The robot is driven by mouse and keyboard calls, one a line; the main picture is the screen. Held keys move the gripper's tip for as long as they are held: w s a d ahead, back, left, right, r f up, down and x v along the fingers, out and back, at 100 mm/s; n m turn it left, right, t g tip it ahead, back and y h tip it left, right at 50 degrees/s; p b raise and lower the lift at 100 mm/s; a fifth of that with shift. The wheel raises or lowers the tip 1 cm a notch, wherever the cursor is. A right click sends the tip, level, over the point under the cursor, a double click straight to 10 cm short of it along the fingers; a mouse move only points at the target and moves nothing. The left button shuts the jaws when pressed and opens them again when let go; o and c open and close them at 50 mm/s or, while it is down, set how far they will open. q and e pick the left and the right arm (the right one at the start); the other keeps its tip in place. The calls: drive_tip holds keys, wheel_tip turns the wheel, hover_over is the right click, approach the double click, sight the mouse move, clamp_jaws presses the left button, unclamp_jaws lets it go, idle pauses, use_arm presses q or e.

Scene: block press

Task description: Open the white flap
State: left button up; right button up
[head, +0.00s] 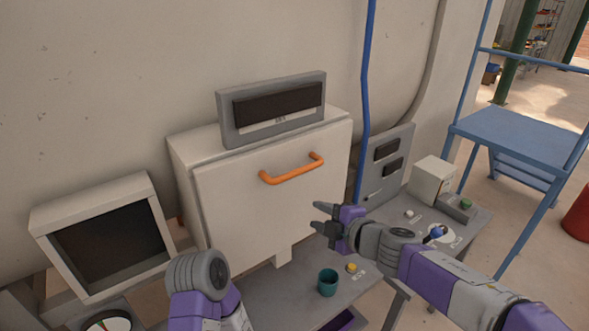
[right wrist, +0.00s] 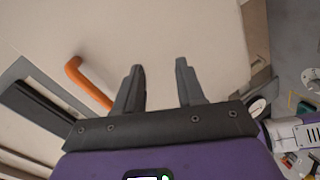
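The white flap (head: 240,200) is the front panel of a white box on the bench and looks shut. An orange handle (head: 292,169) is fixed across its upper part. The handle also shows in the right wrist view (right wrist: 88,84), to the left of the fingers. My right gripper (head: 318,216) is open and empty, in front of the flap, below and right of the handle and apart from it. It also shows in the right wrist view (right wrist: 162,88). My left arm shows at the bottom, but its gripper is not visible.
A grey panel with a dark display (head: 272,108) stands on top of the box. A boxy monitor (head: 110,240) is at left. A teal cup (head: 328,283) and a yellow button (head: 351,267) are on the bench below the flap. A blue pipe (head: 366,100) runs up the wall at right.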

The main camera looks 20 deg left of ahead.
sight(297, 174)
wheel_tip(297, 174, up, 10)
drive_tip(key=s+a+n+y, duration=0.1)
drive_tip(key=s+n, duration=0.1)
drive_tip(key=n, duration=0.2)
drive_tip(key=shift+t, duration=0.4)
drive_tip(key=shift+r+x, duration=0.15)
drive_tip(key=shift+x, duration=1.8)
drive_tip(key=shift+r+x, duration=0.15)
drive_tip(key=shift+x, duration=1.75)
drive_tip(key=shift+s+a, duration=0.1)
drive_tip(key=shift+a, duration=0.05)
clamp_jaws()
